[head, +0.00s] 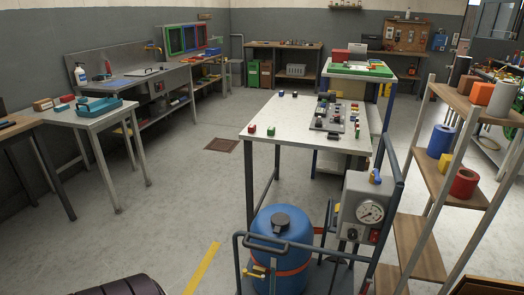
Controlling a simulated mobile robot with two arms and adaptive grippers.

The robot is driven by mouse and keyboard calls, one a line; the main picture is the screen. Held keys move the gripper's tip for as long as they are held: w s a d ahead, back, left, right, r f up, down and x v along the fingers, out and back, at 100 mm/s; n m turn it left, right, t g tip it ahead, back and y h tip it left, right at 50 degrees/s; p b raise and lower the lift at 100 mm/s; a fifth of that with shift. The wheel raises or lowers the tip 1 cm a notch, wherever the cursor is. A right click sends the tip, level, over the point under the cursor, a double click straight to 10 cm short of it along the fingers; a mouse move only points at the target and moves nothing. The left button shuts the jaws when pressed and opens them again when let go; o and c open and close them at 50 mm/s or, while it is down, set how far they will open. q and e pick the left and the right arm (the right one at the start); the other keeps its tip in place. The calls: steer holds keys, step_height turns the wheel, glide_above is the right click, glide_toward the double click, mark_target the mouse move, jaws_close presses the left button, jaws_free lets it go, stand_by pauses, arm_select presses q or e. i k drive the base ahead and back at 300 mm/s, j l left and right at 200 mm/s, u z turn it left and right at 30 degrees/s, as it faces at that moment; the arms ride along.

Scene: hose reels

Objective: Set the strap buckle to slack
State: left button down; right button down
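A blue tank (280,237) stands upright on a wheeled cart at the bottom middle of the head view. An orange-red strap (292,271) runs around its lower body. A small yellow brass-coloured fitting (257,270) shows at the tank's left front, by the cart's frame; I cannot tell if it belongs to the strap. No buckle can be made out clearly, so I cannot tell its setting. Neither of my grippers can be seen.
The cart's dark blue rail (262,240) passes in front of the tank. A grey box with a gauge (370,211) stands right of it. A white table (285,117) is behind, and a wooden shelf rack (425,185) is at right.

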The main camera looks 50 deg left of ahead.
mark_target(245, 273)
steer(key=u, duration=1.7)
steer(key=z, duration=1.35)
steer(key=j+z, duration=0.75)
steer(key=j, duration=0.2)
steer(key=j+z, duration=0.4)
steer(key=k+j+z, duration=0.15)
steer(key=j+z, duration=0.2)
steer(key=j, duration=0.15)
steer(key=k+j+z, duration=0.2)
steer(key=j+z, duration=0.2)
steer(key=k+j, duration=0.35)
steer(key=j, duration=0.25)
steer(key=k+j+z, duration=0.15)
steer(key=k+j, duration=0.2)
steer(key=j, duration=0.2)
steer(key=k+j, duration=0.35)
steer(key=j, duration=0.2)
steer(key=k+j+z, duration=0.15)
steer(key=k+j, duration=0.2)
steer(key=j, duration=0.2)
